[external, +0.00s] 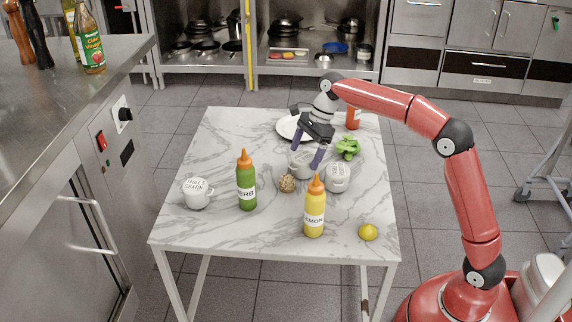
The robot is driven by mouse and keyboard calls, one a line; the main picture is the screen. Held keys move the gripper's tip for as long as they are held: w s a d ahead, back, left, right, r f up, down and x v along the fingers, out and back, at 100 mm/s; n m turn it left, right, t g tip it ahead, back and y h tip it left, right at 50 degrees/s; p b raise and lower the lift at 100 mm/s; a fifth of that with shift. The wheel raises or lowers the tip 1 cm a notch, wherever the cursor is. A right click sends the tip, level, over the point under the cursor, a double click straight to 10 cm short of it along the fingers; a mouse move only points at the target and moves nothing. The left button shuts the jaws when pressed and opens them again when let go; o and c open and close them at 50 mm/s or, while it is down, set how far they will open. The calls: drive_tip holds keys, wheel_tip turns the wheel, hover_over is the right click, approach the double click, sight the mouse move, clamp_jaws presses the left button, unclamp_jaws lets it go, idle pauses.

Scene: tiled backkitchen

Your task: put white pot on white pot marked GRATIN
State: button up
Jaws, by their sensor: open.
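The white pot marked GRATIN (196,196) stands at the left of the marble table, with writing on its lid. A pale pot (300,166) stands near the middle, under my gripper. Another white pot (338,180) with a marked lid stands just right of it; its writing is too small to read. The fingers partly hide that pot. I cannot tell whether they touch it.
A green herb bottle (247,192), a yellow lemon bottle (314,218), a brown patterned ball-like thing (287,184) and a lemon (368,232) stand in front. A plate (288,128), green leaves (347,149) and a red bottle (353,118) lie behind. The table's (225,140) back left is clear.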

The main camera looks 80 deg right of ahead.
drive_tip(key=p+v, duration=0.2)
drive_tip(key=v, duration=0.6)
drive_tip(key=s+a+r+n+h, duration=0.15)
drive_tip(key=a+n, duration=0.35)
drive_tip(key=a, duration=0.5)
drive_tip(key=s+a+f+n, duration=0.2)
drive_tip(key=s+a+n, duration=0.6)
drive_tip(key=s+a+f+n+t+h, duration=0.1)
drive_tip(key=s+a+f+n, duration=0.2)
drive_tip(key=s+a+n, duration=0.5)
drive_tip(key=shift+s+a+f, duration=0.2)
drive_tip(key=shift+s+a, duration=0.15)
drive_tip(key=shift+s, duration=0.15)
drive_tip(key=s+a+f+n, duration=0.1)
drive_tip(key=s+f+n, duration=0.1)
drive_tip(key=s+a+f+n, duration=0.1)
drive_tip(key=s+f+n, duration=0.1)
drive_tip(key=s+n, duration=0.1)
drive_tip(key=s+f+n, duration=0.2)
drive_tip(key=shift+s+a+f+n+t, duration=0.25)
drive_tip(key=shift+a+f+n+t, duration=0.15)
drive_tip(key=shift+c, duration=1.1)
